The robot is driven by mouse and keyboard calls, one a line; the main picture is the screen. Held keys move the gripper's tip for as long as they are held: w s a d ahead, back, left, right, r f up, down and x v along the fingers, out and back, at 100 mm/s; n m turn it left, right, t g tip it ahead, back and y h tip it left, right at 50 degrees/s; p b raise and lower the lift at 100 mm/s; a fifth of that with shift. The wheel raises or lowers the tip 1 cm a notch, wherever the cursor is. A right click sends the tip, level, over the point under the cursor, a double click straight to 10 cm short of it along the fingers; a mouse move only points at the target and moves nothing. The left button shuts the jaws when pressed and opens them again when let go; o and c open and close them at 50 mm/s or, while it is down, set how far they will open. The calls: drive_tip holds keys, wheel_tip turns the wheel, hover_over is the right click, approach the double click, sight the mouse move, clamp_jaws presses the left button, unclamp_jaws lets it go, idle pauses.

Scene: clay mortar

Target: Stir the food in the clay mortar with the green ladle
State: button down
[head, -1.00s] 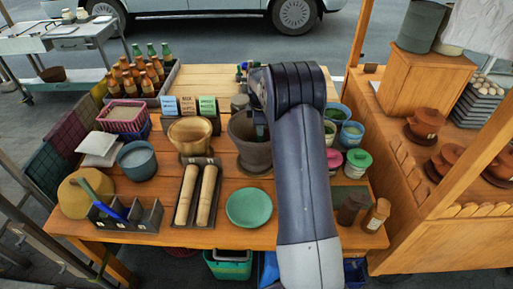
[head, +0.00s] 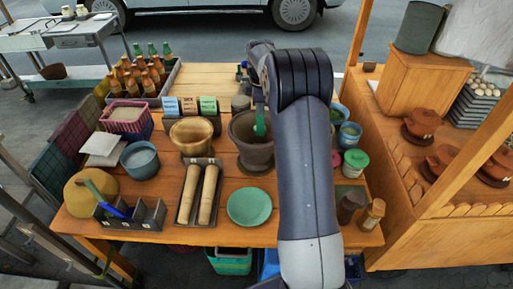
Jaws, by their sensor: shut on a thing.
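The clay mortar (head: 252,151) is a dark brown pot standing upright near the middle of the wooden table. The green ladle (head: 260,122) hangs steeply down, with its lower part inside the mortar's mouth. My gripper (head: 259,103) is above the mortar, shut on the ladle's upper part, and is partly hidden by my arm. The food inside the mortar cannot be made out. I cannot tell whether the ladle touches the mortar's bottom or wall.
A wooden bowl (head: 191,135) stands just left of the mortar. Two pestles in a tray (head: 203,163) and a green plate (head: 249,206) lie in front. Lidded tubs (head: 354,162) stand at the right, bottles (head: 139,79) at the back left.

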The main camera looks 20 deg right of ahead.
wheel_tip(320, 180, up, 7)
drive_tip(key=shift+r, duration=0.15)
idle(0.4)
